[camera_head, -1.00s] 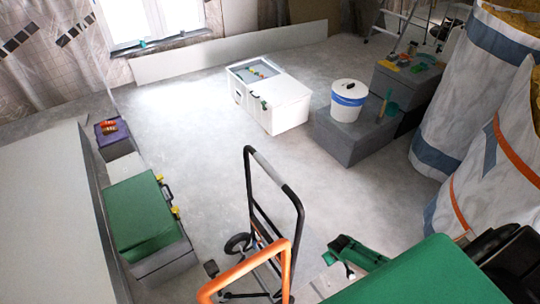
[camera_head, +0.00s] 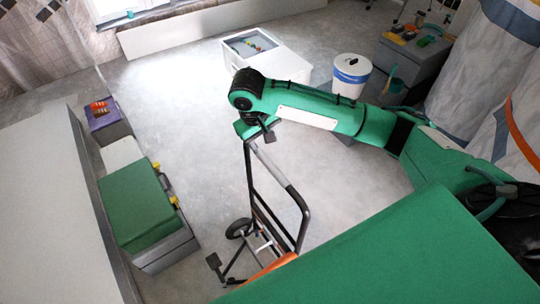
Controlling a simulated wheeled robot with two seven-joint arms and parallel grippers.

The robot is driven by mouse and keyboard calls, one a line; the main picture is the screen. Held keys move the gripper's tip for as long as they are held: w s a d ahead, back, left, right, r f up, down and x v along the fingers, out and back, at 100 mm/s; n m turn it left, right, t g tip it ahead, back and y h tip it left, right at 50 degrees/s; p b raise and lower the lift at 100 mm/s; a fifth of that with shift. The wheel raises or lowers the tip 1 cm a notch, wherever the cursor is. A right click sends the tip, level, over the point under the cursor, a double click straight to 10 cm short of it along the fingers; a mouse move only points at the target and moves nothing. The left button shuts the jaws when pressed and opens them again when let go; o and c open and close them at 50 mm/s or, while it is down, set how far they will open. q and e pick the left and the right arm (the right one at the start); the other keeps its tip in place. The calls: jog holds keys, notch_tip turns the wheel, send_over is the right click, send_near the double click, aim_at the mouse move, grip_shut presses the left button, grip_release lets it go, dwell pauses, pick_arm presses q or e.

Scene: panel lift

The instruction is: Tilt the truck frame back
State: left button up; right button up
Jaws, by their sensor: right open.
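The truck frame (camera_head: 290,190) is a black tube frame with a grey sleeve on its upper bar. It stands near the bottom middle of the head view, with a wheel (camera_head: 238,228) low on its left side. Its orange bar (camera_head: 270,268) is partly hidden behind my green body part. My right gripper (camera_head: 264,136) is open at the upper left corner of the black frame, pointing downward. It overlaps the frame's top in the picture; I cannot tell whether they touch. My left gripper is out of view.
A green case (camera_head: 138,207) lies on a grey box at left, beside a large pale panel (camera_head: 50,215). A purple box (camera_head: 108,125) stands behind it. A white bucket (camera_head: 350,75) and a white bin (camera_head: 238,60) stand at the back. Floor left of the frame is clear.

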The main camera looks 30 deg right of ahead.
jog(key=p, duration=0.2)
send_over(271, 166)
jog(key=a, duration=0.1)
notch_tip(271, 166, down, 6)
jog(key=f, duration=0.3)
jog(key=f+p, duration=0.1)
jog(key=f, duration=0.1)
jog(key=shift+s+d+f, duration=0.1)
jog(key=shift+d+f, duration=0.15)
jog(key=shift+d, duration=0.15)
jog(key=shift+d+f, duration=0.1)
jog(key=shift+f, duration=0.6)
jog(key=shift+c, duration=0.9)
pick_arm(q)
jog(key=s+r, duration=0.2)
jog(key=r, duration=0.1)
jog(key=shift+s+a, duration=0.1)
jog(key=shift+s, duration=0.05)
pick_arm(e)
grip_shut()
